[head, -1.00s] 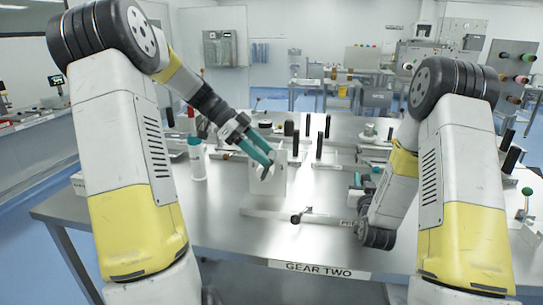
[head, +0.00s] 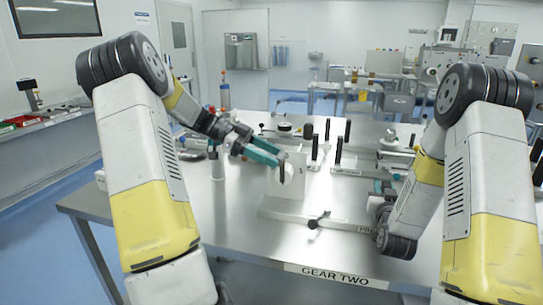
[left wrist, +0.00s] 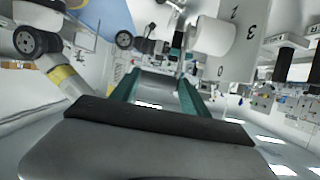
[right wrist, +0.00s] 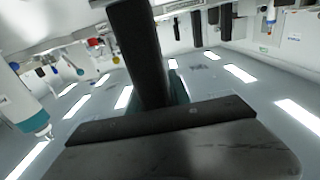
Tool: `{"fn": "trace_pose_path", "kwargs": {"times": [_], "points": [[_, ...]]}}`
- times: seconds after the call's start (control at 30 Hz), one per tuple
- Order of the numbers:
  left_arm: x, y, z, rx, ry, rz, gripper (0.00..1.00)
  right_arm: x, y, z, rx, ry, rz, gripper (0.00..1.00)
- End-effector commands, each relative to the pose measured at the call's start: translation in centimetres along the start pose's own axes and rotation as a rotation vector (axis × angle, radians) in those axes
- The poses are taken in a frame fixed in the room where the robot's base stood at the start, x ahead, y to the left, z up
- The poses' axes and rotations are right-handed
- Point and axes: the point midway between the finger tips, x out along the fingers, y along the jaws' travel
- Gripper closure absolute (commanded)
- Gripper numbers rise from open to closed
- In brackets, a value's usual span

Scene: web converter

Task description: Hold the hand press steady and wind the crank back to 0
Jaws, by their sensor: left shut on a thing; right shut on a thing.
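A white upright block with a numbered face (head: 298,188) stands on the table, on a pale base. It matches the plate numbered 2 and 3 in the left wrist view (left wrist: 255,35), where a white cylinder (left wrist: 215,36) sticks out. My left gripper (head: 272,155) is at the block's upper left, shut on a part I take for the crank; its teal fingers hide most of it. My right gripper (head: 384,190) is low at the right of the block. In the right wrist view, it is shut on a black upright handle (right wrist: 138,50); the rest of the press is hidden.
A black-knobbed lever (head: 318,220) lies in front of the block. Several black upright handles, including one (head: 338,150), stand behind it. A white bottle (head: 217,163) stands to the left. The "GEAR TWO" label (head: 335,275) marks the table's front edge; the steel top (head: 240,235) is clear at front left.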

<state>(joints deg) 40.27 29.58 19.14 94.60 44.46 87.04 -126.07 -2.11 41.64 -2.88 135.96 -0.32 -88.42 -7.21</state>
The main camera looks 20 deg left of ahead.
Motion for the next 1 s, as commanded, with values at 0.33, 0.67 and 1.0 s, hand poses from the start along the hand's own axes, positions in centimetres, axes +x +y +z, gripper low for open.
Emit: {"fn": "trace_pose_path", "kwargs": {"times": [0.33,0.67,1.0], "points": [[-0.2,-0.1,-0.1,0.002,0.000,-0.005,0.27,-0.4,0.4,1.3,-0.003,-0.035,0.008,1.00],[-0.8,-0.1,0.0,0.002,-0.001,-0.005,0.27,-0.4,0.3,1.2,-0.003,-0.035,0.007,1.00],[-7.5,0.0,0.1,0.002,-0.002,-0.008,0.27,-0.4,0.3,1.2,-0.003,-0.035,0.006,1.00]]}}
